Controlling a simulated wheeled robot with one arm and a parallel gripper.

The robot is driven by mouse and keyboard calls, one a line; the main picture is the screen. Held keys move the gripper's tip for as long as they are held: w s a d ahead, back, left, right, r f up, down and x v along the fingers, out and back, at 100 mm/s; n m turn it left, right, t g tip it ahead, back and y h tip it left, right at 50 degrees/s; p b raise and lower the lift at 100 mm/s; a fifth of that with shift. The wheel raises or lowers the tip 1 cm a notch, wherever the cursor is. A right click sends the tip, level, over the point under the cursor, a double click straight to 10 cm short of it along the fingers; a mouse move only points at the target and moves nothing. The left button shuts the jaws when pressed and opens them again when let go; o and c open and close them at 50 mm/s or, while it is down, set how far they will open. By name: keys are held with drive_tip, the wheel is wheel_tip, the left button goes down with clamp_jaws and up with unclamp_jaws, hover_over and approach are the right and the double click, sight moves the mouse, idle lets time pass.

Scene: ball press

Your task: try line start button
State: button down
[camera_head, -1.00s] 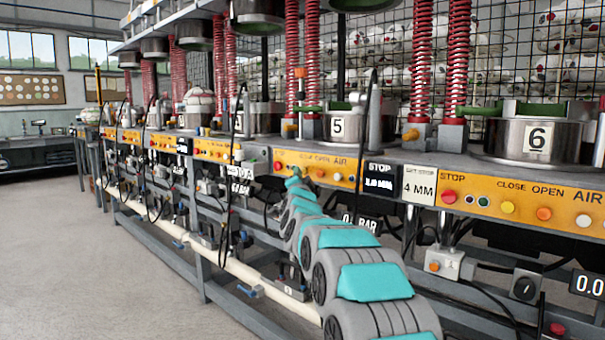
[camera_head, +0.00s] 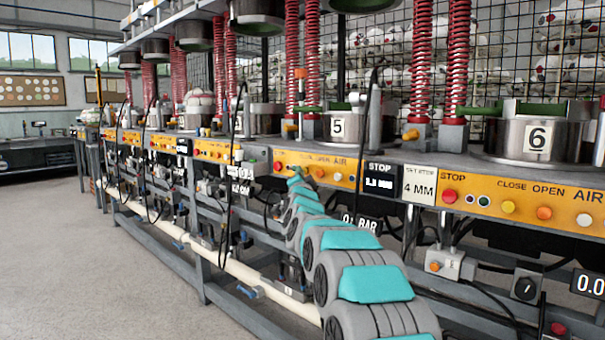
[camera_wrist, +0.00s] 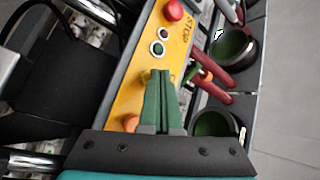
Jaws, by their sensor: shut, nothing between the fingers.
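My gripper (camera_head: 295,171) is shut and empty, at the front of the yellow button panel (camera_head: 305,160) under press 5. In the wrist view its green fingers (camera_wrist: 160,74) lie together over the yellow panel (camera_wrist: 142,62). Beyond the fingertips on that panel are a small green button (camera_wrist: 157,48), a small dark one (camera_wrist: 163,33) and a red STOP button (camera_wrist: 173,10). An orange button (camera_wrist: 131,122) shows beside the fingers. The fingers cover part of the panel and its lettering. I cannot tell whether the tips touch a button. No label reading line start is legible.
Press 6 (camera_head: 537,138) has its own panel at the right, with a red STOP button (camera_head: 449,196). Red springs (camera_head: 459,60) and black cables hang around the presses. A pale pipe (camera_head: 240,272) runs low along the frame. Floor (camera_head: 80,265) at the left is clear.

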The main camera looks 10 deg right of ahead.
idle(0.5)
drive_tip(key=shift+s+a, duration=0.5)
drive_tip(key=shift+a, duration=0.15)
drive_tip(key=s+a+p, duration=0.1)
drive_tip(key=a, duration=0.1)
drive_tip(key=s+a+p, duration=0.1)
drive_tip(key=s+a, duration=0.1)
idle(0.4)
idle(0.5)
